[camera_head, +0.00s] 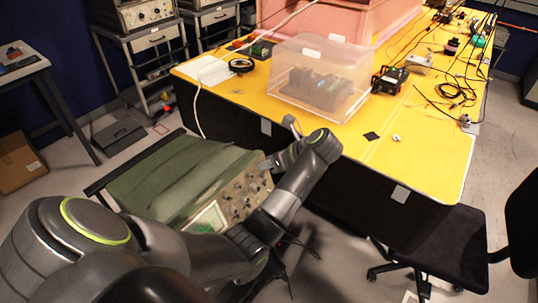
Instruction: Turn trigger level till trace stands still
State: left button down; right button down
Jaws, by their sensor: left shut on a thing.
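A green-cased oscilloscope (165,178) stands at the centre, its front panel (240,197) facing right and toward me. The panel has several knobs and a small pale green screen (208,218) at its near end. The trace is too small to read as moving or still. My left arm reaches around the front of the panel and bends back toward it. My left gripper (266,166) is at the panel's far upper end, shut on a small knob there. The knob is mostly hidden by the fingers. My right gripper is not in view.
A yellow bench (430,150) behind holds a clear plastic box (325,80), a roll of black tape (241,65) and cables. A black chair (440,245) stands at right. Another instrument sits on a cart (140,50) at the back left.

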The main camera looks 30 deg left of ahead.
pick_arm(q)
jog(key=shift+w+d+f+m+g+y+p, duration=0.15)
jog(key=shift+m+g+y+p, duration=0.2)
jog(key=shift+m+g+p, duration=0.7)
jog(key=shift+w+a+f+m+g+y+p, duration=0.15)
jog(key=shift+m+g+y+p, duration=0.3)
jog(key=shift+m+p, duration=0.95)
jog(key=shift+d+r+m, duration=0.1)
jog(key=shift+m, duration=0.15)
jog(key=c, duration=1.5)
grip_release()
jog(key=shift+o, duration=0.2)
jog(key=shift+r, duration=0.1)
